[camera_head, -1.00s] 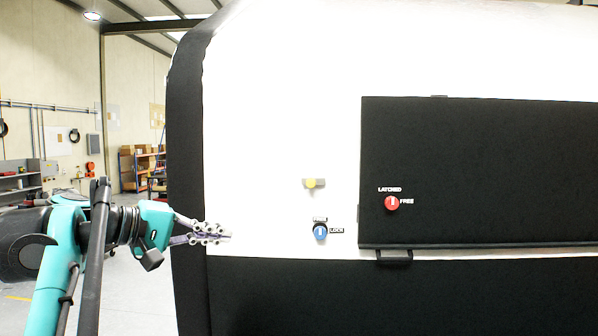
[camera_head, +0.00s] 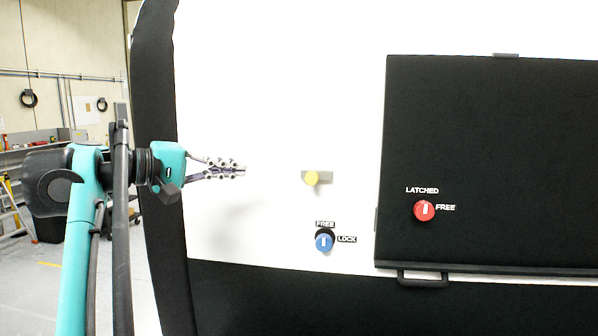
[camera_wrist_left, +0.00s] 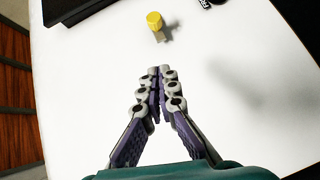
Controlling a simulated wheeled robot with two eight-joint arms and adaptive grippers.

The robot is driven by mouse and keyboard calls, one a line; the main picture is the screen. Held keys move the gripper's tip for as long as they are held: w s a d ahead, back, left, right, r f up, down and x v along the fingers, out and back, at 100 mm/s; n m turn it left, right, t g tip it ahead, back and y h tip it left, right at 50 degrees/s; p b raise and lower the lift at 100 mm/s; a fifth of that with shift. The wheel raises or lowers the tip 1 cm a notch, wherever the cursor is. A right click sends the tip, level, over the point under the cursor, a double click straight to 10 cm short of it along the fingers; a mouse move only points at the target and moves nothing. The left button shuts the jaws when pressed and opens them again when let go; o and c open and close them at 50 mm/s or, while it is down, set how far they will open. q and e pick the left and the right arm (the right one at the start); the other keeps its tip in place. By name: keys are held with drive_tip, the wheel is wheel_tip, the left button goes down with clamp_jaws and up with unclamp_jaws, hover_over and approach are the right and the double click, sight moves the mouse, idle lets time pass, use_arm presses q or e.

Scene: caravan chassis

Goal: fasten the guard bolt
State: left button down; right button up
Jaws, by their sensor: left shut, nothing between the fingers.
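The guard bolt appears to be the yellow knob (camera_head: 311,178) on a small grey plate, fixed to the white caravan wall. It also shows as a yellow knob (camera_wrist_left: 154,20) at the top of the left wrist view. My left gripper (camera_head: 241,170) is shut and empty, left of the knob at nearly its height, with a clear gap between them. In the left wrist view its fingertips (camera_wrist_left: 159,70) point toward the knob. A blue knob (camera_head: 324,242) sits below the yellow one, with FREE above it and LOCK to its right; its white mark looks upright, toward FREE. My right gripper is not in view.
A black hatch (camera_head: 480,130) is right of the yellow knob. It carries a red knob (camera_head: 424,210) marked LATCHED and FREE, and a black handle (camera_head: 423,279) sits at its lower edge. The white wall (camera_head: 270,110) around the yellow knob is clear.

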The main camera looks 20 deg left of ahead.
use_arm(q)
drive_tip(key=s, duration=0.1)
drive_tip(key=p, duration=0.2)
approach(312, 176)
drive_tip(key=w+a, duration=0.3)
drive_tip(key=w, duration=0.2)
drive_tip(key=w+d, duration=0.1)
drive_tip(key=d, duration=0.1)
drive_tip(key=d+f, duration=0.1)
drive_tip(key=d, duration=0.2)
drive_tip(key=w+d, duration=0.1)
drive_tip(key=d, duration=0.2)
drive_tip(key=shift+w+d+f+p, duration=0.1)
drive_tip(key=shift+w+f+p, duration=0.05)
drive_tip(key=shift+w+p, duration=0.2)
drive_tip(key=shift+w, duration=0.1)
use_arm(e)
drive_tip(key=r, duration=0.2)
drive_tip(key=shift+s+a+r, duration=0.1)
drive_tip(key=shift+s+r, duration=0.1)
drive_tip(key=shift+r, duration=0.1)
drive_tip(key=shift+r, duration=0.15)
